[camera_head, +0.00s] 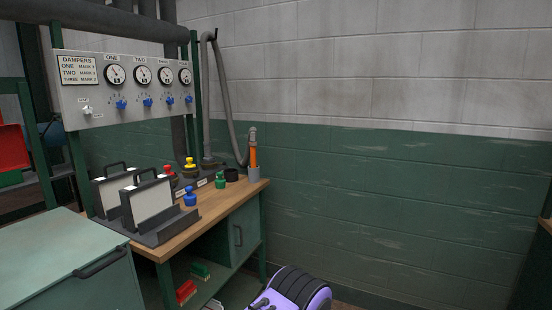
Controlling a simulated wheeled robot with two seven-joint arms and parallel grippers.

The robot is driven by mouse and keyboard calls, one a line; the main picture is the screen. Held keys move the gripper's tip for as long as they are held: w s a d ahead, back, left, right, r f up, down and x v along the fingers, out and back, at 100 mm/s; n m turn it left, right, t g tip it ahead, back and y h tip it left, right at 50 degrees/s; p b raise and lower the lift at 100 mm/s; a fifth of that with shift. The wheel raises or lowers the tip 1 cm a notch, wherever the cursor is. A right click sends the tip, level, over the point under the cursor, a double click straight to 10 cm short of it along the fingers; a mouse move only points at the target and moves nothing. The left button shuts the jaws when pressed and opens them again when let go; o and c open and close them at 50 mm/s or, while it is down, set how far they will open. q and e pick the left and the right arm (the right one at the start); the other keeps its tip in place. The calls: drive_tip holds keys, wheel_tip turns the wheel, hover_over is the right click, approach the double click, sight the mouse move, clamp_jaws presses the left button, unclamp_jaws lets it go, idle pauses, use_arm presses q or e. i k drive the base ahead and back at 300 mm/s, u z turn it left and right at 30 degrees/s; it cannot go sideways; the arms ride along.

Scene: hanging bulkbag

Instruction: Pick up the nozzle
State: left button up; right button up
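What looks like the nozzle (253,148) has an orange body and a grey, bent top. It stands upright in a small grey holder (253,174) at the far right corner of the wooden workbench. The holder hides its lower end.
The wooden workbench (226,203) holds stamps with red, yellow, green and blue knobs, and two upright white-faced blocks (149,203). A gauge panel (130,90) hangs above. A green cabinet (70,262) fills the lower left.

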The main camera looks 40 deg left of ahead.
sight(253, 145)
drive_tip(key=u, duration=0.25)
drive_tip(key=i, duration=1.2)
drive_tip(key=u, duration=1.4)
drive_tip(key=i, duration=0.85)
drive_tip(key=u, duration=0.95)
